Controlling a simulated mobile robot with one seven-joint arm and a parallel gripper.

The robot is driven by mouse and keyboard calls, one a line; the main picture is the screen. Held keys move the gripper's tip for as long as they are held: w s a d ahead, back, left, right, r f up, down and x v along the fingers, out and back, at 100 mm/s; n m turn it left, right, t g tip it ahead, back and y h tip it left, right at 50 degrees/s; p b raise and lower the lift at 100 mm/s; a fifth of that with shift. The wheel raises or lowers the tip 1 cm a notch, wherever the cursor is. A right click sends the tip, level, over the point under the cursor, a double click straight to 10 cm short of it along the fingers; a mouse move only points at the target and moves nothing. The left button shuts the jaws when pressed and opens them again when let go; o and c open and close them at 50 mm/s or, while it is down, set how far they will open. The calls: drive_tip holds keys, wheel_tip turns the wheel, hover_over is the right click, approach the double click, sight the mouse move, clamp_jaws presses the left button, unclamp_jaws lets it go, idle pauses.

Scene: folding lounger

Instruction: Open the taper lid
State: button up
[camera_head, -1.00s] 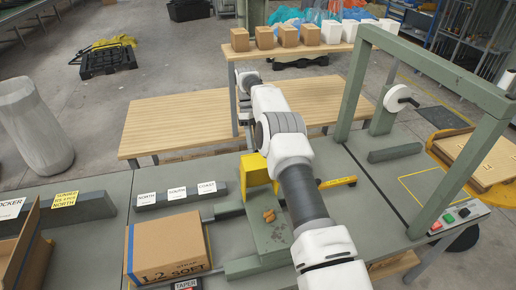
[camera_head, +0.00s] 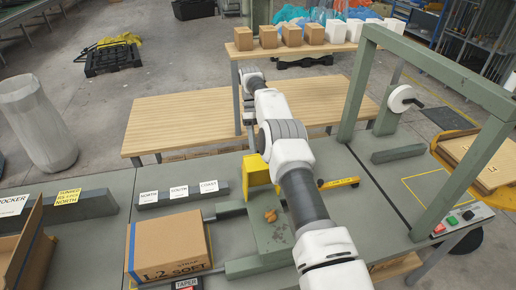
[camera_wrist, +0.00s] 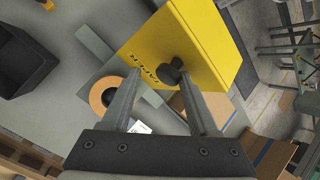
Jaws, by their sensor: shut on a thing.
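The yellow taper lid (camera_head: 257,170) stands up at the back of a grey-green fixture on the bench, left of my arm. In the wrist view the yellow lid (camera_wrist: 200,42) is close and tilted, with dark lettering and a black knob (camera_wrist: 172,71) on its face. My gripper (camera_wrist: 160,78) has one finger on each side of the knob and is shut on it. The head view hides the gripper's fingers behind the lid and my arm. A black TAPER label (camera_head: 187,284) sits at the bottom edge.
A cardboard box (camera_head: 168,250) stands left of the fixture. A green frame (camera_head: 440,70) rises at the right. A yellow bar tool (camera_head: 339,182) lies right of my arm. A tape roll (camera_wrist: 104,94) and a black bin (camera_wrist: 20,62) show in the wrist view.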

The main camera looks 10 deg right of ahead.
drive_tip(key=shift+s+f, duration=0.15)
drive_tip(key=shift+f, duration=0.25)
drive_tip(key=s+d+r+b, duration=0.5)
drive_tip(key=d+r, duration=0.5)
drive_tip(key=r, duration=0.2)
drive_tip(key=shift+s, duration=0.5)
drive_tip(key=shift+a+f, duration=0.1)
